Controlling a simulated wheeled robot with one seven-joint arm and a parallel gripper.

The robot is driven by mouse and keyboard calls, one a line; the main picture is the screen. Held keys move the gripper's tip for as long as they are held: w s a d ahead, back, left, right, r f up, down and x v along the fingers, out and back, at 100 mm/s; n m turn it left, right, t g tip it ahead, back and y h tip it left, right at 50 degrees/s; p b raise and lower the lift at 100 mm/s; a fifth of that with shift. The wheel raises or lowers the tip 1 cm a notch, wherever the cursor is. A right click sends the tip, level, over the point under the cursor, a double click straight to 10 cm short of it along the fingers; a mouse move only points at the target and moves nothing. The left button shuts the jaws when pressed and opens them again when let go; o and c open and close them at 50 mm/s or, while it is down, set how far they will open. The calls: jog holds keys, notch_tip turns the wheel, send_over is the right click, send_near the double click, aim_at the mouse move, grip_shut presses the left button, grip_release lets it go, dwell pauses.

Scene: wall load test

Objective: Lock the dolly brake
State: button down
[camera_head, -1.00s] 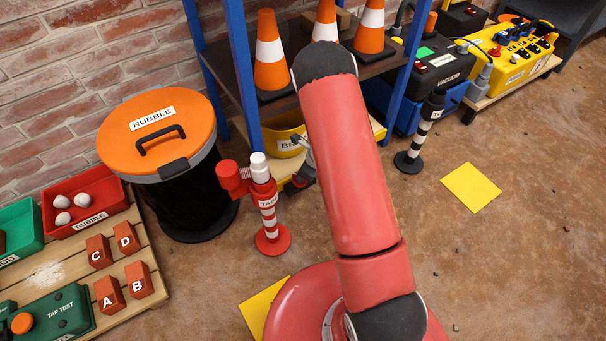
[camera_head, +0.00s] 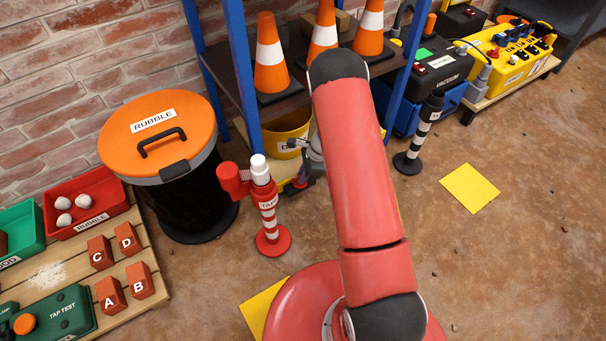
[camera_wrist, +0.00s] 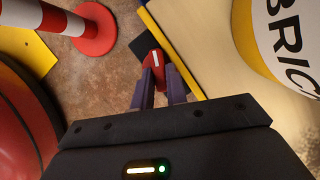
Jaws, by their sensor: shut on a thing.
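The dolly is a low pale board with a yellow edge (camera_wrist: 178,48) under the brick bucket. Its brake is a small red lever with a white stripe (camera_wrist: 152,59), beside the dolly's edge and next to a black pad. In the wrist view my gripper (camera_wrist: 157,76) has its two dark fingers closed about the near end of the red lever. In the head view my gripper (camera_head: 302,181) is low at the dolly's front, partly hidden by my arm. The lever's exact tilt is hard to tell.
The yellow brick bucket (camera_head: 287,134) stands on the dolly under a blue-framed shelf with orange cones (camera_head: 269,55). A red-and-white tape post (camera_head: 270,215) stands close at left. A black-and-white post (camera_head: 422,135) stands at right. Floor at right is mostly clear.

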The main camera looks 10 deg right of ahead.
jog(key=shift+n, duration=0.4)
jog(key=c, duration=1.4)
grip_release()
jog(key=shift+w, duration=0.1)
jog(key=shift+m, duration=0.3)
